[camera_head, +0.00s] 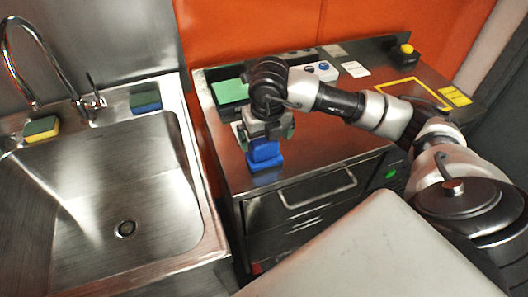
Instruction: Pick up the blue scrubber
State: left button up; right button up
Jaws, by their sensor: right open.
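A blue scrubber (265,158) with a flat base stands near the front left of the steel counter. My right gripper (267,136) points down directly over it, open, with its fingers near the scrubber's upper part. The gripper hides the top of the scrubber, and I cannot tell whether the fingers touch it. My left gripper is out of view.

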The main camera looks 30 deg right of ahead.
aim_at(264, 140)
jog(key=f, duration=0.1)
jog(key=w+f+p, duration=0.1)
jog(key=f, duration=0.1)
jog(key=shift+d+f, duration=0.2)
jog(key=shift+f, duration=0.1)
jog(key=shift+w+f, duration=0.1)
jog(key=shift+f, duration=0.45)
jog(key=c, duration=1)
jog(key=shift+r, duration=0.15)
jog(key=shift+r, duration=0.65)
jog(key=r, duration=0.1)
jog(key=r+b, duration=0.1)
jog(key=shift+s+d+r, duration=0.1)
jog(key=shift+s+r, duration=0.15)
jog(key=shift+r, duration=0.15)
jog(key=shift+s+d+r+b, duration=0.4)
jog(key=shift+s+r, duration=0.7)
jog(key=shift+s, duration=0.75)
jog(key=shift+s+d+r+b, duration=0.4)
jog(key=shift+s+r, duration=0.75)
jog(key=shift+s, duration=0.65)
jog(key=shift+s+d+r+b, duration=0.4)
jog(key=shift+s+r, duration=0.7)
jog(key=shift+s, duration=0.75)
